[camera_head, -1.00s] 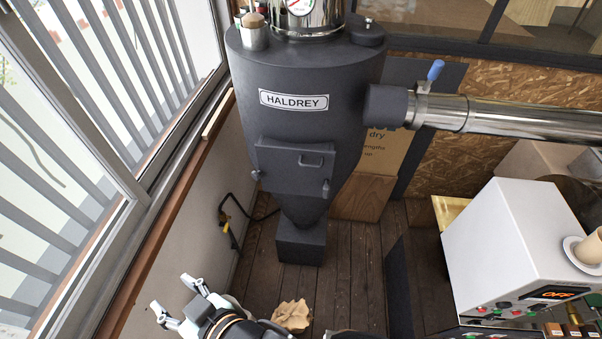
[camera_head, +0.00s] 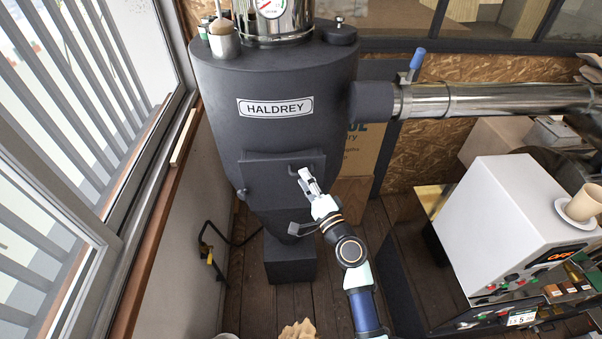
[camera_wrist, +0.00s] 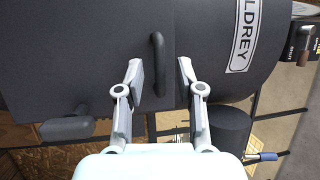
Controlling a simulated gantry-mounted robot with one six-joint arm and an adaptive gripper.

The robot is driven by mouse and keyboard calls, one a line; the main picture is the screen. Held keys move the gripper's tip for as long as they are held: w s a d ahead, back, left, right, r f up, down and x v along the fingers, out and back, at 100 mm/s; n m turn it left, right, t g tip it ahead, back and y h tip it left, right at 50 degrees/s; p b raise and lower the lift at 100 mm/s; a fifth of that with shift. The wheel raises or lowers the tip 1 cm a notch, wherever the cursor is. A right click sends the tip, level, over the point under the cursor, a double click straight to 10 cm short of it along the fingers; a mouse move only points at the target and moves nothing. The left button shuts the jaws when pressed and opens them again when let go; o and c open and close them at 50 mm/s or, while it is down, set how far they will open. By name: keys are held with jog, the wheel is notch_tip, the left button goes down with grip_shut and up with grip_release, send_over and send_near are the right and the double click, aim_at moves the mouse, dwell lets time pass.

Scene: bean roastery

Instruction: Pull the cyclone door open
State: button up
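The dark grey cyclone (camera_head: 275,75) stands upright, with a HALDREY label on its front. Its flat door panel (camera_head: 265,185) looks closed against the body. The dark bar-shaped door handle (camera_head: 307,163) is on the upper right of the panel, and it also shows in the wrist view (camera_wrist: 158,65). My gripper (camera_head: 305,175) is open at the handle. In the wrist view my gripper (camera_wrist: 160,72) has one finger on each side of the handle, with gaps visible. A grey latch (camera_wrist: 68,127) shows at left there; a latch (camera_head: 243,194) shows by the door's left edge.
A shiny horizontal pipe (camera_head: 500,99) with a blue-handled lever (camera_head: 416,60) leaves the cyclone to the right. A white machine (camera_head: 505,215) with a cup (camera_head: 583,203) stands at right. A window (camera_head: 90,110) is at left. A crumpled paper bag (camera_head: 298,330) lies on the floor.

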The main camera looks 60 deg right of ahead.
jog(key=shift+x, duration=1.35)
jog(key=shift+a, duration=0.1)
grip_shut()
